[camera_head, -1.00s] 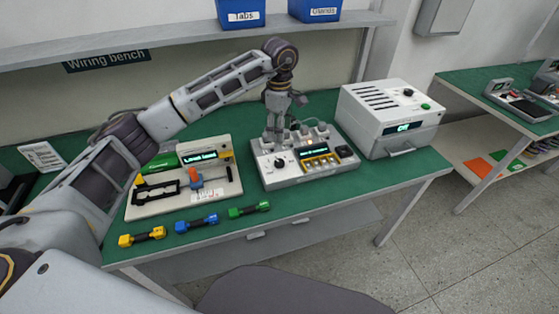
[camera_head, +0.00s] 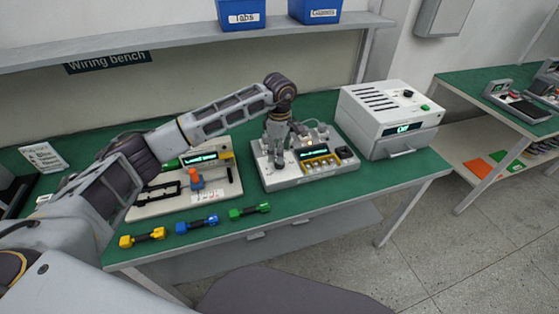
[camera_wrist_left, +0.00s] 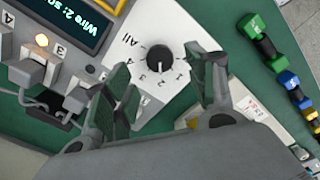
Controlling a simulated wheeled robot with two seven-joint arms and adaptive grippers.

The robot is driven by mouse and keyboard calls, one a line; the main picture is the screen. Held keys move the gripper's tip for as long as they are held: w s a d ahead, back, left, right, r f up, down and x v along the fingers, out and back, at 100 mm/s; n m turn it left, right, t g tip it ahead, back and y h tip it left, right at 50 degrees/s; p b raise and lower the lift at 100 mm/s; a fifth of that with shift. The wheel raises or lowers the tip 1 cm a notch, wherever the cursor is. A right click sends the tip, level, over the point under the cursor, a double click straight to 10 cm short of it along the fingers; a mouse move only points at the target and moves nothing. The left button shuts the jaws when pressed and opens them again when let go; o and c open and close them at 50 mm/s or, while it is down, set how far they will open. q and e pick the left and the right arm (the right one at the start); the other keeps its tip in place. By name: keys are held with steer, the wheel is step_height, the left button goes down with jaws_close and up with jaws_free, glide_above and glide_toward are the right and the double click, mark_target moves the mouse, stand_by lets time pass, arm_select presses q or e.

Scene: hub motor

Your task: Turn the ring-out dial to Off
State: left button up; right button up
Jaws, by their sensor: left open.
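The dial's white pointer mark faces the number side, apparently near 2; any Off mark is not readable. The box's screen (camera_wrist_left: 78,22) begins "Wire 2". My left gripper (camera_wrist_left: 168,70) is open, with its fingers apart on either side of the dial. In the head view my left gripper (camera_head: 279,163) points down and covers the dial.
A white oven-like box (camera_head: 388,120) reading "Off" stands right of the ring-out box. A fixture board (camera_head: 150,205) stands left. Yellow (camera_head: 142,238), blue (camera_head: 196,225) and green (camera_head: 249,211) connectors lie along the front edge. Blue bins (camera_head: 240,14) sit on the shelf above.

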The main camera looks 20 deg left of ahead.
arm_select(q)
step_height(320, 180, down, 3)
steer(key=shift+f, duration=1)
arm_select(e)
steer(key=shift+w+a, duration=0.2)
steer(key=shift+a, duration=0.75)
arm_select(q)
steer(key=c, duration=1)
steer(key=shift+c, duration=0.2)
arm_select(e)
steer(key=shift+s+d+r, duration=0.1)
steer(key=shift+d, duration=0.8)
steer(key=shift+a, duration=0.1)
